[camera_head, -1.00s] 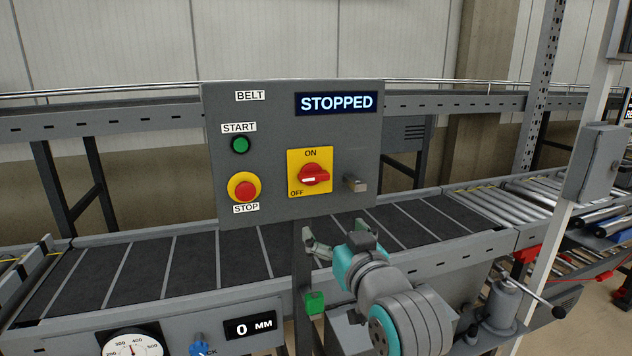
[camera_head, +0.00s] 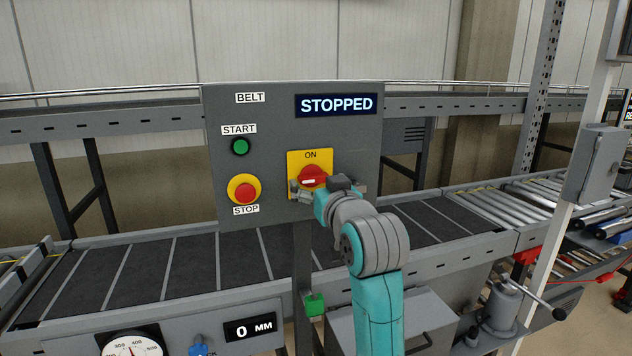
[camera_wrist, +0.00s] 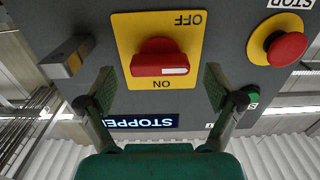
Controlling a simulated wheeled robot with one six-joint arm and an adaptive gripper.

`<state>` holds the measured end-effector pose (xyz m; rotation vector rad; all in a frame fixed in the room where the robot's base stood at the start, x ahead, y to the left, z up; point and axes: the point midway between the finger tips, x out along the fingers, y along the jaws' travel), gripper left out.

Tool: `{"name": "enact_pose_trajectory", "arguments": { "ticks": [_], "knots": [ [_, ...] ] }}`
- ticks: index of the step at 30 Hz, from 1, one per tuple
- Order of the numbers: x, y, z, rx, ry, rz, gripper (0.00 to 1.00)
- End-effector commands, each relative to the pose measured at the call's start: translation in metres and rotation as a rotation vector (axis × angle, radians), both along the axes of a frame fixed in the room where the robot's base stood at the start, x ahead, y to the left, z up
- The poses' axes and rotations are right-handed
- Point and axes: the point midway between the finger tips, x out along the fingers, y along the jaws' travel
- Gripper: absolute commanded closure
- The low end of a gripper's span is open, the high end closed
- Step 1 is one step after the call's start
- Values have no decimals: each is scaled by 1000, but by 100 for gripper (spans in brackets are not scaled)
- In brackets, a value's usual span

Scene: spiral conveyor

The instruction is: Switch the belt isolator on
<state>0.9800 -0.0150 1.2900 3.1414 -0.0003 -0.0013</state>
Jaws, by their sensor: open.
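The belt isolator is a red rotary handle (camera_head: 313,176) on a yellow plate (camera_head: 296,160) marked ON at the top and OFF at the lower left. Its white mark lies level, on the left side. My gripper (camera_head: 322,190) is in front of the plate's lower part and hides the OFF label in the head view. In the wrist view, which is upside down, the red handle (camera_wrist: 159,58) lies ahead, between the lines of the two spread fingers. My gripper (camera_wrist: 156,90) is open and empty, and the fingers appear apart from the handle.
The grey panel (camera_head: 232,103) also bears a STOPPED display (camera_head: 336,104), a green start button (camera_head: 240,146) and a red stop button (camera_head: 245,192). A metal block (camera_wrist: 67,62) juts from the panel beside the plate. The belt (camera_head: 190,262) runs behind and below.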

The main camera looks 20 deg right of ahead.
Motion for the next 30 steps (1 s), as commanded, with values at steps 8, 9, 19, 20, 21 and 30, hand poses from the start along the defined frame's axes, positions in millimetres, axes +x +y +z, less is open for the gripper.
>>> {"name": "enact_pose_trajectory", "arguments": {
  "ticks": [8,9,19,20,21,30],
  "knots": [
    [17,0,0,0,0,0,8],
    [18,0,0,0,0,0,8],
    [17,0,0,0,-1,0,41],
    [17,0,0,0,-1,0,48],
    [17,0,0,0,-1,0,58],
    [17,0,0,14,-1,0,68]
  ]
}}
